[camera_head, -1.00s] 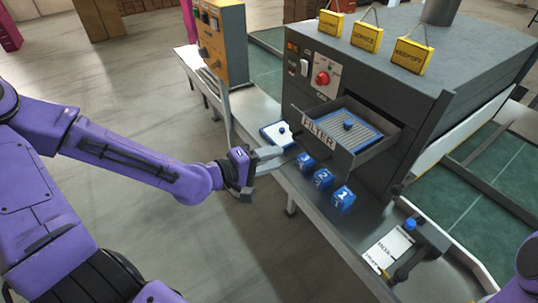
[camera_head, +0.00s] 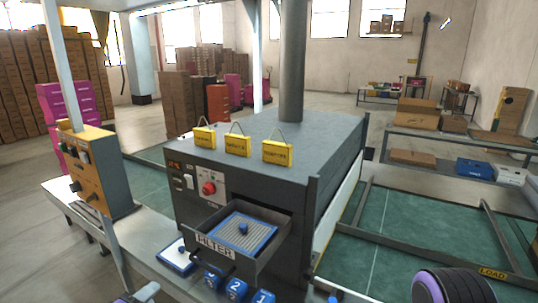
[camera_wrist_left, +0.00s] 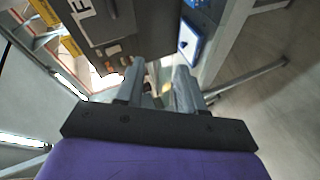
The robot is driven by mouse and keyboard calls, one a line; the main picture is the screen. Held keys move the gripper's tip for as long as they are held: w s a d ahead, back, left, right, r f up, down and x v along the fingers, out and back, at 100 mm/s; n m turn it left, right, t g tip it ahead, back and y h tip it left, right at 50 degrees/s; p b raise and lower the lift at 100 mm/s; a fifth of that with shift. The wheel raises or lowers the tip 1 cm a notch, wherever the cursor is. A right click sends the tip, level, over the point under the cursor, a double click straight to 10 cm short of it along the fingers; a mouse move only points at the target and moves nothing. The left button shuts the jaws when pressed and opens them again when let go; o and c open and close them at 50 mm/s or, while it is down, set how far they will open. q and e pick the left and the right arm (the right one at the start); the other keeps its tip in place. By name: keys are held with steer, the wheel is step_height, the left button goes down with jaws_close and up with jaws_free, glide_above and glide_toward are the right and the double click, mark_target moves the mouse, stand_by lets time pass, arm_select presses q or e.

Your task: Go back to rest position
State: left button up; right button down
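My left gripper (camera_head: 142,294) shows only in part at the bottom edge of the head view, left of the grey machine. In the left wrist view its two grey fingers (camera_wrist_left: 158,84) stand apart with nothing between them. The open filter drawer (camera_head: 213,247) juts from the machine (camera_head: 285,160) and holds a blue-framed filter (camera_head: 243,233).
Blue numbered blocks (camera_head: 236,288) sit in front of the drawer. An orange control box (camera_head: 100,170) stands at the left. Yellow signs (camera_head: 277,152) stand on the machine. A green conveyor (camera_head: 390,235) runs at the right. Stacked cartons (camera_head: 183,102) are farther back.

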arm_select(q)
steer(key=s+a+f+m+g+y+b, duration=0.1)
steer(key=s+f+g+y, duration=0.1)
steer(key=s+f, duration=0.35)
steer(key=s+a+f+m+g+y+b, duration=0.1)
steer(key=s+f+g, duration=0.1)
steer(key=f, duration=0.7)
steer(key=s+a+f+m+g+y, duration=0.1)
steer(key=s+f+g+y, duration=0.1)
steer(key=s+f, duration=0.35)
steer(key=s+d+f+m+g, duration=0.1)
steer(key=s+f+g, duration=0.1)
steer(key=s+f, duration=0.3)
steer(key=s+f+m+g+b, duration=0.1)
steer(key=s+f+g, duration=0.1)
steer(key=s+f, duration=0.4)
steer(key=shift+s+d+m+g, duration=0.3)
steer(key=shift+s+d, duration=0.1)
steer(key=shift+s, duration=0.7)
